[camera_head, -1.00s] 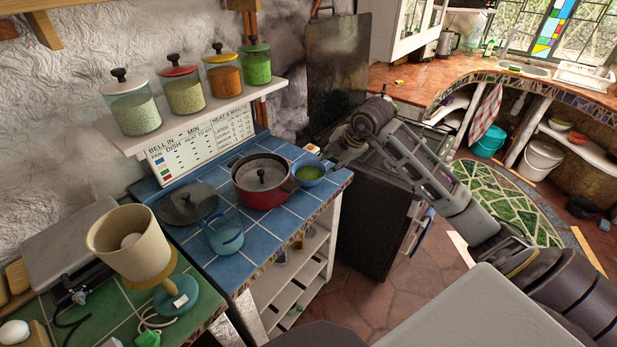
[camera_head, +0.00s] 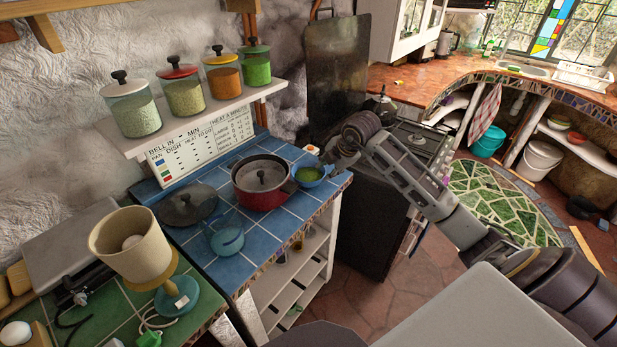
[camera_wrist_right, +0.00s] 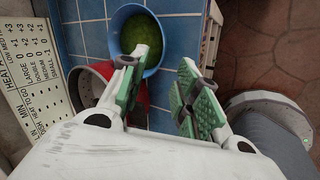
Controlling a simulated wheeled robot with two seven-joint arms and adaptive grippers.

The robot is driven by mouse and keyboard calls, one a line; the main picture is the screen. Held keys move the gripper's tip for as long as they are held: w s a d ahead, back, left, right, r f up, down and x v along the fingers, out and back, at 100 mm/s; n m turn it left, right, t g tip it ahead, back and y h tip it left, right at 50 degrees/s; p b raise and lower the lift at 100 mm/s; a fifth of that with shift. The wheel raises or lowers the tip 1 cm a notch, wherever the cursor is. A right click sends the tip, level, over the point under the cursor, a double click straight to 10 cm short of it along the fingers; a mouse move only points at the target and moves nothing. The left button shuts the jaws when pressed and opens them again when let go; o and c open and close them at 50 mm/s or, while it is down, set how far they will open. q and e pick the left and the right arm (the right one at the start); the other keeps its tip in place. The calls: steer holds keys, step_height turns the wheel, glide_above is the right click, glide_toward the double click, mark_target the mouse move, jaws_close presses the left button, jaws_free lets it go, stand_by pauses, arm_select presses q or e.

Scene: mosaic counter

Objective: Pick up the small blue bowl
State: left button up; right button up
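The small blue bowl (camera_head: 311,183) sits upright on the blue tiled counter (camera_head: 258,229), near its far right corner, with green inside. It also shows at the top of the right wrist view (camera_wrist_right: 116,22). My right gripper (camera_head: 336,156) is just behind and to the right of the bowl in the head view. In the wrist view the right gripper (camera_wrist_right: 168,72) has its fingers spread. One fingertip overlaps the bowl's near rim; the other is over tiles to the right. I cannot tell whether they touch. My left gripper is not in view.
A red pot (camera_head: 262,192) with a grey lid stands immediately left of the bowl. A dark lid (camera_head: 185,206) and a blue teapot-like vessel (camera_head: 227,238) are farther left. A shelf with several jars is above. The counter edge (camera_head: 328,208) is close on the right.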

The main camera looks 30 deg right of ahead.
steer(key=shift+x, duration=1.8)
steer(key=shift+w+a+f+p, duration=0.1)
steer(key=shift+w+f+p, duration=0.1)
steer(key=shift+f+p, duration=0.2)
steer(key=shift+p+x, duration=0.5)
steer(key=shift+x, duration=1.65)
steer(key=shift+a, duration=0.1)
steer(key=shift+c, duration=0.4)
jaws_close()
